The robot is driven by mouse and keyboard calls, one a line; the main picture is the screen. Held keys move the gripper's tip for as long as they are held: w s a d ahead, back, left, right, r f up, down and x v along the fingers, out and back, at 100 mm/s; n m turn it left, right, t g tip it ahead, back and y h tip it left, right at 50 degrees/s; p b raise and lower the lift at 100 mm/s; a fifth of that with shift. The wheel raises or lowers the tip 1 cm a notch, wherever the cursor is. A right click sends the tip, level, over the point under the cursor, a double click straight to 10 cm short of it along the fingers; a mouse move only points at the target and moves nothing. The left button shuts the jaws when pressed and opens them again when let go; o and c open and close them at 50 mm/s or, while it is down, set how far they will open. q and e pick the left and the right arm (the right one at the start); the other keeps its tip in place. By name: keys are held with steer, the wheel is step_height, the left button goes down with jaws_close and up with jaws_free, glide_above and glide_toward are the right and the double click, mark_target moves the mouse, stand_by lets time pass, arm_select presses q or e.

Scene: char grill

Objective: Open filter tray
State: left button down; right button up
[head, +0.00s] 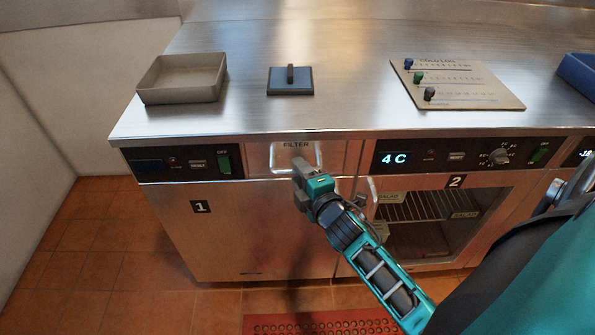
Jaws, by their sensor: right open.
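The filter tray (259,160) is a steel drawer front labelled FILTER, set in the counter's front between two control panels. It looks flush with the counter front. My left gripper is not in view.
On the steel counter stand a beige tray (160,97), a dark square lid (289,88), a board with sliders (470,95) and a blue bin (578,80). Below are door 1 (230,235) and glass door 2 (420,238). A red mat (275,325) lies on the tiled floor.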

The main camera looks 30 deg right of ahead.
steer(key=shift+x, duration=0.9)
jaws_close()
